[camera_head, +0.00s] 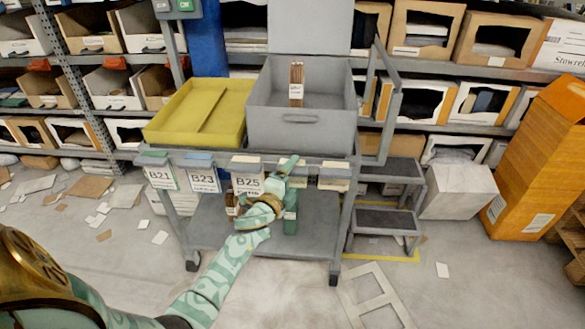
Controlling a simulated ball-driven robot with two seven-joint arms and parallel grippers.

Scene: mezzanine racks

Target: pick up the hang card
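Several white cards hang along the front rail of the grey cart. They are marked B21 (160,177), B23 (203,180) and B25 (248,184); I cannot tell which one is the hang card. My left gripper (289,168) is at the cart's front edge, just right of the B25 card. Its pale green hand points up and away from me, and I cannot make out the gap between its fingers or anything held. My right gripper is not in view.
On the cart (225,239) stand a yellow tray (163,134) and a grey bin (300,134) holding a brown bundle with a white label (296,91). A grey step stool (387,219) stands right of the cart. A pale frame (352,304) and scraps lie on the floor.

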